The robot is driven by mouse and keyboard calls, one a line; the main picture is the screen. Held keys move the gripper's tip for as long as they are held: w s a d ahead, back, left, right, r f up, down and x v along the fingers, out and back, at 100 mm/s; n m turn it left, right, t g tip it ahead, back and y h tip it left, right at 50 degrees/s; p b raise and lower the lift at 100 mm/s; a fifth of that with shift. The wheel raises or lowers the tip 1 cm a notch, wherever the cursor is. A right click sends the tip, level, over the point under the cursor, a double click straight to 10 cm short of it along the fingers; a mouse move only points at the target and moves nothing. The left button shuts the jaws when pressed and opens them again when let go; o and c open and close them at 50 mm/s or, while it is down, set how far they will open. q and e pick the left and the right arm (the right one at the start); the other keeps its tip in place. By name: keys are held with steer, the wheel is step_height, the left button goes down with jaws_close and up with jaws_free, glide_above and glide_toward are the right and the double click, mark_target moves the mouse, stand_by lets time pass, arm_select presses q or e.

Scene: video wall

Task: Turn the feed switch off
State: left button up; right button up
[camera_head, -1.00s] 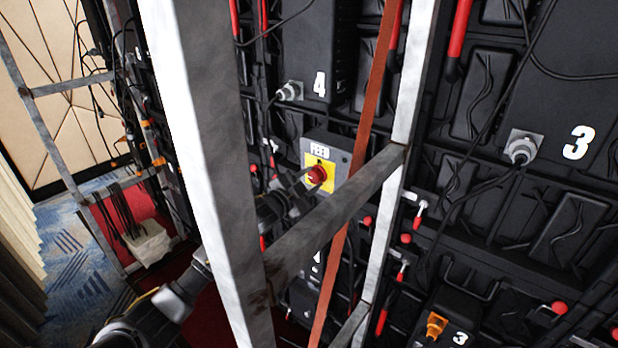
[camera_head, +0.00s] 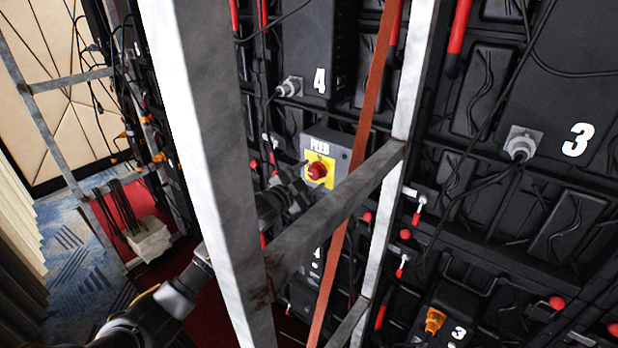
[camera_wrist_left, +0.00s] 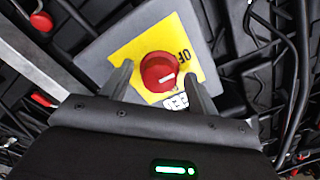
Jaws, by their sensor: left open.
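The feed switch is a red round knob (camera_head: 317,170) on a yellow plate, on a grey box (camera_head: 340,142) labelled FEED. In the left wrist view the knob (camera_wrist_left: 158,72) carries a short white mark, nearly level, on its right half. The letters "OF" show on the plate right of the knob; the rest is covered by a finger. My left gripper (camera_head: 303,181) is just left of and below the knob in the head view. Its fingers (camera_wrist_left: 160,74) are open, one on each side of the knob in the wrist view. I cannot tell contact. My right gripper is not in view.
A thick metal post (camera_head: 205,150) and a crossbar (camera_head: 335,205) stand before the wall and partly hide my left arm. An orange-brown strap (camera_head: 365,105) runs down right of the box. Black panels with cables and red handles fill the right side.

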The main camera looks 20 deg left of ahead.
arm_select(q)
steer(key=b+v, duration=0.3)
steer(key=v, duration=0.8)
steer(key=shift+w+d, duration=0.1)
